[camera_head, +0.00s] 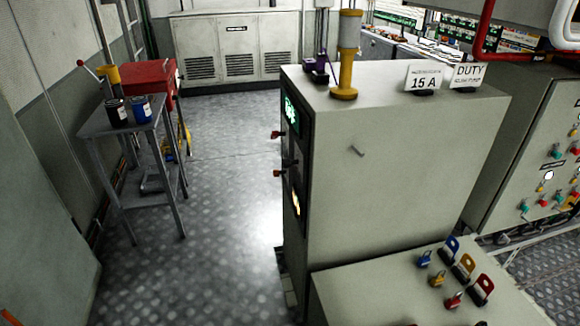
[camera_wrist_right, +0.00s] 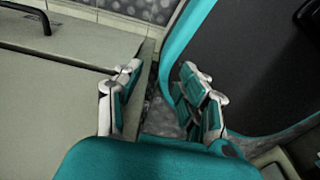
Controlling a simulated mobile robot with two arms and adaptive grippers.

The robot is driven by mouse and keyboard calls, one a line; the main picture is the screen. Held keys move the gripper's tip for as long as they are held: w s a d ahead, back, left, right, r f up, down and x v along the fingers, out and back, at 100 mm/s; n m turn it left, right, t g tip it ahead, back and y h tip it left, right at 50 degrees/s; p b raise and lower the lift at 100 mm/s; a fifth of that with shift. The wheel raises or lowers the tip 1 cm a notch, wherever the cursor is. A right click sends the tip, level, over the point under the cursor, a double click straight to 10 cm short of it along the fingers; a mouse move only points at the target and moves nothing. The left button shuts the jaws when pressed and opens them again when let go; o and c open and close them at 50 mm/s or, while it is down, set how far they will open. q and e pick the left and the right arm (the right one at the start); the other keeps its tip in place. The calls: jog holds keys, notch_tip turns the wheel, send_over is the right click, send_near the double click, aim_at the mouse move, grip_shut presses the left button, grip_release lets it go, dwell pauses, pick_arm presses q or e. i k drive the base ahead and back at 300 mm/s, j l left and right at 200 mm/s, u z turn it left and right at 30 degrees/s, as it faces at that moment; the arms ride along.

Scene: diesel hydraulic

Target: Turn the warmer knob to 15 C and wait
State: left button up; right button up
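A grey cabinet (camera_head: 400,175) stands in the middle of the head view. Its narrow dark front panel (camera_head: 298,155) faces left and shows at a steep angle, with a lit green display (camera_head: 291,114) and a small yellow-lit area (camera_head: 296,204). Small red handles or knobs (camera_head: 277,173) stick out from this panel. I cannot tell which, if any, is the warmer knob, and no 15 C reading is legible. My right gripper (camera_wrist_right: 160,78) shows in the right wrist view, its fingers apart and nothing between them. My left gripper is not in view.
A sign reading 15 A (camera_head: 424,77) and a yellow post (camera_head: 346,60) stand on the cabinet. Coloured padlocks (camera_head: 437,279) and tags sit on a lower box at front right. A small table (camera_head: 118,128) with cans stands left. The floor (camera_head: 220,200) between is clear.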

aim_at(277, 173)
jog(key=j+z, duration=0.1)
jog(key=z, duration=0.35)
jog(key=i+j+z, duration=0.1)
jog(key=z, duration=0.35)
jog(key=j+z, duration=0.15)
jog(key=z, duration=0.3)
jog(key=j+u, duration=0.15)
jog(key=u, duration=0.3)
jog(key=i+j+u, duration=0.1)
jog(key=u, duration=0.3)
jog(key=j+u, duration=0.1)
jog(key=u, duration=0.35)
jog(key=i+j+z, duration=0.1)
jog(key=i+j, duration=0.25)
jog(key=i+j+z, duration=0.1)
jog(key=i+j, duration=0.25)
jog(key=j, duration=0.15)
jog(key=i+j+z, duration=0.15)
jog(key=i+j, duration=0.2)
jog(key=j, duration=0.15)
jog(key=z, duration=1.4)
